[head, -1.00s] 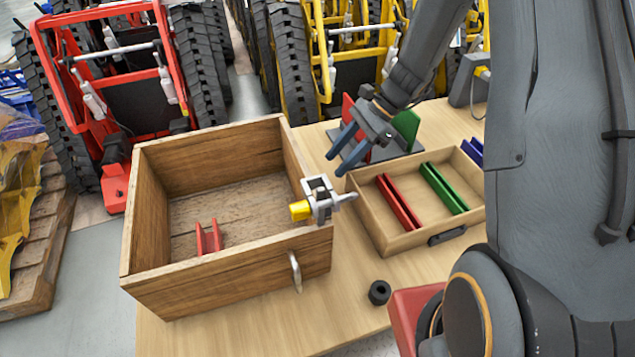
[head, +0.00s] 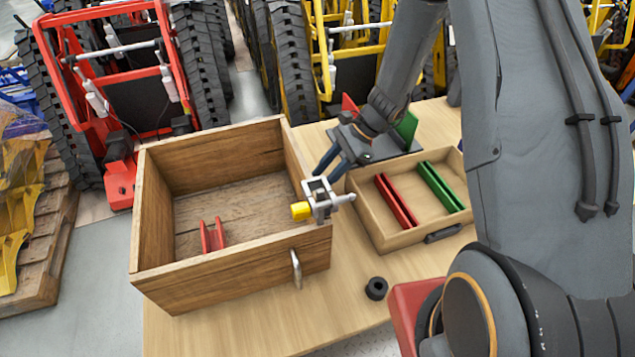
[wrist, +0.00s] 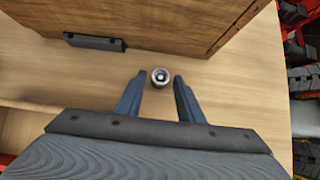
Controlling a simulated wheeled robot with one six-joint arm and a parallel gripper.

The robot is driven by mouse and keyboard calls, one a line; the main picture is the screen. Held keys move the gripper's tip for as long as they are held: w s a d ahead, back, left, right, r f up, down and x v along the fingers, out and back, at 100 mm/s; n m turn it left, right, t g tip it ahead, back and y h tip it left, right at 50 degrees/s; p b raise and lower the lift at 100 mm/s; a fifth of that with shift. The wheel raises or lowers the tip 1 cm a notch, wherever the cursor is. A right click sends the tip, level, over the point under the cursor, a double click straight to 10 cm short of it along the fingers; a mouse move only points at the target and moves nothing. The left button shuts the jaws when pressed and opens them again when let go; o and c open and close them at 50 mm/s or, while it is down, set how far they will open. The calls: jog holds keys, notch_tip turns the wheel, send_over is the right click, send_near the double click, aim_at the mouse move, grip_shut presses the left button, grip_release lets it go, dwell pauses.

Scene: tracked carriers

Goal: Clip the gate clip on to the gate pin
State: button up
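A small black ring (head: 376,288) lies on the table in front; I cannot tell surely which part is the gate clip and which the gate pin. My gripper (head: 328,168) has blue fingers, just behind the bracket. In the wrist view my fingers (wrist: 158,76) are apart. A small round metal-rimmed thing (wrist: 161,77) shows between their tips; contact cannot be told.
The big wooden box (head: 215,283) holds a red channel piece (head: 212,236). A shallow tray (head: 400,240) to its right holds red and green strips. A black handle (wrist: 95,41) shows in the wrist view. Bare table lies around the black ring.

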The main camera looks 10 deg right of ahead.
grip_shut()
jog(key=shift+r, duration=0.1)
notch_tip(320, 180, up, 10)
jog(key=b, duration=0.2)
dwell(0.4)
